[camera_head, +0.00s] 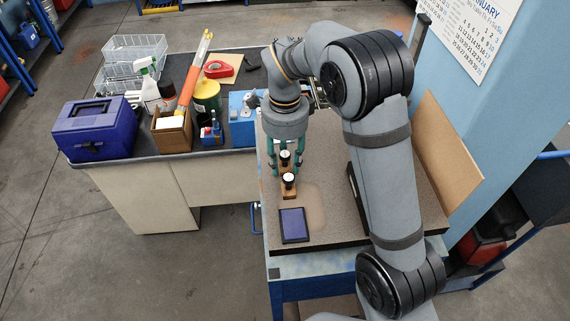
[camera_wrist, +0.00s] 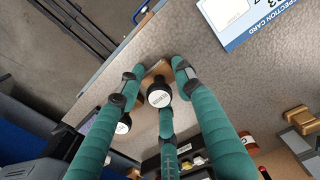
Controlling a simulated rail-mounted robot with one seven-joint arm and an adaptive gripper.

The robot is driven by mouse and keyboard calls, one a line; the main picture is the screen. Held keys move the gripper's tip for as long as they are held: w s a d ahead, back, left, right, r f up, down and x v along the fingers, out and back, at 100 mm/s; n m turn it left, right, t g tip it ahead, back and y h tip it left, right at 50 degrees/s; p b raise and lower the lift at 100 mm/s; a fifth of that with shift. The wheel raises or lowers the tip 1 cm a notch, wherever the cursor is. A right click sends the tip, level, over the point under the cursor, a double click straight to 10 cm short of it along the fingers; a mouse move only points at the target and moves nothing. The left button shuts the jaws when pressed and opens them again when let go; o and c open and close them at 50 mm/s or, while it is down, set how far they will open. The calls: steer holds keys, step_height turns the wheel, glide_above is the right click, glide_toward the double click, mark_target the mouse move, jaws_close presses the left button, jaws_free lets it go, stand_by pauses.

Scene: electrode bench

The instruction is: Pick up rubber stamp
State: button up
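Rubber stamps with black knob handles and pale round caps stand in a row on a brown wooden block (camera_head: 290,195) on the speckled bench. The front stamp (camera_head: 289,179) and one behind it (camera_head: 285,155) show in the head view. My gripper (camera_head: 287,172) points down over the row, its teal fingers on either side. In the wrist view, one stamp (camera_wrist: 159,94) sits between the three spread fingers of my gripper (camera_wrist: 158,88), which look apart from its knob. Another stamp (camera_wrist: 123,125) is partly hidden behind the left finger. The stamp bases are mostly hidden.
A dark-blue ink pad (camera_head: 293,225) lies in front of the block. A blue inspection card (camera_wrist: 238,20) lies on the bench. A blue box (camera_head: 243,120) stands behind left. The bench (camera_head: 325,205) is clear just right of the pad.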

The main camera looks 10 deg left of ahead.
steer(key=c, duration=0.6)
steer(key=shift+c, duration=0.7)
steer(key=shift+r, duration=0.1)
steer(key=shift+w+r, duration=0.1)
steer(key=shift+r, duration=0.3)
steer(key=r, duration=0.1)
steer(key=d+r+b, duration=0.1)
steer(key=r, duration=0.1)
steer(key=shift+w+r, duration=0.1)
steer(key=shift+r, duration=0.15)
steer(key=w+d+r+b, duration=0.1)
steer(key=d+r+b, duration=0.1)
steer(key=d+r, duration=0.4)
steer(key=d, duration=0.4)
steer(key=shift+w+d+r, duration=0.25)
steer(key=shift+d+r, duration=0.05)
steer(key=o, duration=0.7)
steer(key=shift+c, duration=1.5)
